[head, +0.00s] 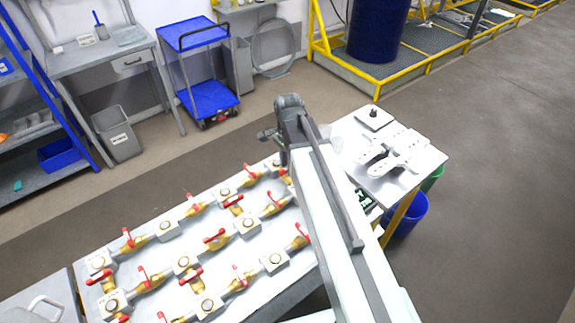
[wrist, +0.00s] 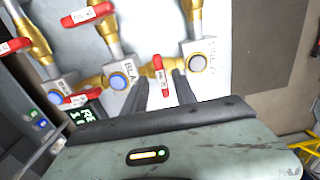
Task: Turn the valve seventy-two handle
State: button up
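Several brass valves with red handles sit on a pale panel (head: 150,265) in the head view. In the wrist view, a red handle (wrist: 160,76) with a white label stands between the two dark fingers of my gripper (wrist: 161,88). The fingers are apart, with a gap visible on each side of the handle. The label is too small and tilted to read, so I cannot tell which handle is seventy-two. Other red handles show at the upper left (wrist: 88,14), at the left edge (wrist: 14,46) and lower left (wrist: 77,98).
White blocks with round blue or pale caps (wrist: 118,81) lie between the valves. A small table (head: 425,165) with grey parts stands right of the panel, with a blue bin (head: 408,215) below. A blue cart (head: 208,100) stands behind. Open floor (head: 490,150) lies to the right.

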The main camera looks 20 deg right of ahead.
notch_tip(320, 180, up, 7)
jog(key=p, duration=0.6)
jog(key=shift+s, duration=0.1)
jog(key=shift+f, duration=0.1)
